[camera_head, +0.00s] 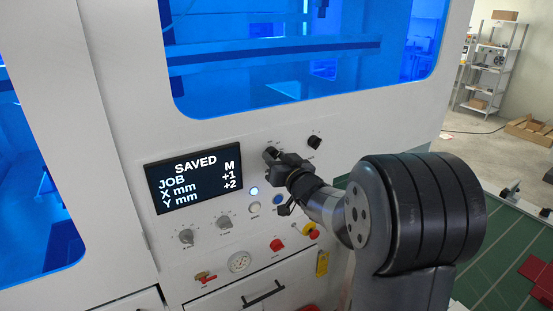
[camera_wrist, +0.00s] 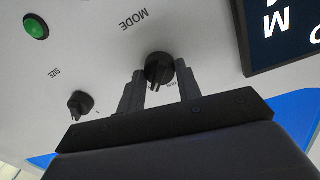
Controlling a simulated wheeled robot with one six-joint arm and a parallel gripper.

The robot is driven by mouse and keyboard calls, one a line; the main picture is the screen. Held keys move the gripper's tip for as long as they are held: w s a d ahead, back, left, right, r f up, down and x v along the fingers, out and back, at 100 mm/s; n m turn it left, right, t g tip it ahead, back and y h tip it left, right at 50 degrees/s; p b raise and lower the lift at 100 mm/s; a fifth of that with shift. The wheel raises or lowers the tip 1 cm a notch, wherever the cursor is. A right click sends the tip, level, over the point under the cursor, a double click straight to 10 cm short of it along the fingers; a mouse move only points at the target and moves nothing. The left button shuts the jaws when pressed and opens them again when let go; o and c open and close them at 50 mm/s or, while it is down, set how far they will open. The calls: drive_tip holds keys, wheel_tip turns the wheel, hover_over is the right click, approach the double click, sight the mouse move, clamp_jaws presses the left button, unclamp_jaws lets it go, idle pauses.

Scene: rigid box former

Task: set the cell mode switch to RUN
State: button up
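The mode switch is a black rotary knob (camera_wrist: 159,68) beside the printed word MODE in the wrist view. It also shows as a dark knob (camera_head: 271,152) right of the display in the head view, partly covered by my gripper. Its grip bar points toward my gripper in the wrist view; the small position lettering beside it is too blurred to read. My gripper (camera_wrist: 160,68) is open, with one finger on each side of the knob. A gap shows between the fingers and the grip bar. Contact with the knob's rim cannot be told.
A second black knob marked SIZE (camera_wrist: 80,103) sits close by, and a green button (camera_wrist: 36,26) lies farther off. The display (camera_head: 195,177) reads SAVED, JOB, X mm, Y mm. Grey dials (camera_head: 186,237), a red button (camera_head: 277,245) and a drawer handle (camera_head: 263,294) are below.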

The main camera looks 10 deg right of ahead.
drive_tip(key=c, duration=0.4)
drive_tip(key=shift+f+n+b, duration=0.15)
drive_tip(key=shift+n+b, duration=0.15)
drive_tip(key=shift+b, duration=0.3)
drive_tip(key=shift+n+t+b, duration=0.3)
drive_tip(key=shift+n+b, duration=3.55)
drive_tip(key=shift+n, duration=0.35)
